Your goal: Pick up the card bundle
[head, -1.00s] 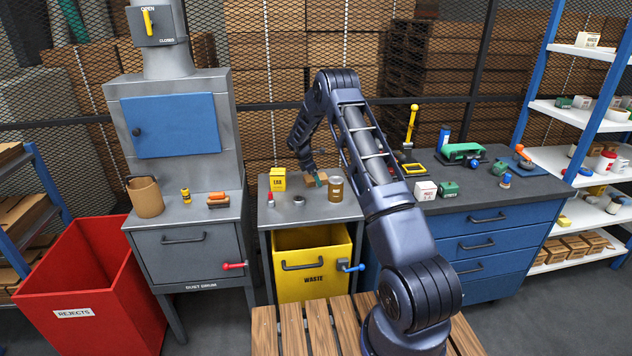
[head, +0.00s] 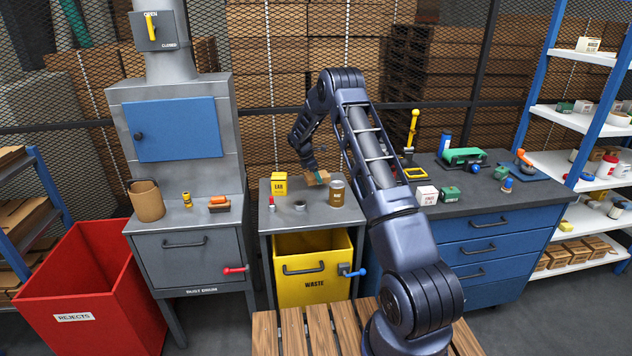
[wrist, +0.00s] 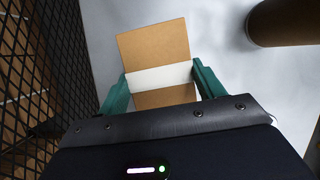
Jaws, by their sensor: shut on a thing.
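The card bundle (wrist: 155,45) is a brown block with a white band around it, seen in the wrist view between the green fingers. My gripper (wrist: 160,80) is shut on it across the band. In the head view the bundle (head: 318,178) shows as a small brown piece at the end of my gripper (head: 317,173), at the back of the grey waste stand's top (head: 318,213). It looks tilted and slightly above the surface.
A brown jar (head: 336,194) stands just right of the bundle. A yellow box (head: 279,184), a small red-capped item (head: 271,203) and a small grey cup (head: 299,205) stand to the left. A mesh fence (head: 290,90) rises behind.

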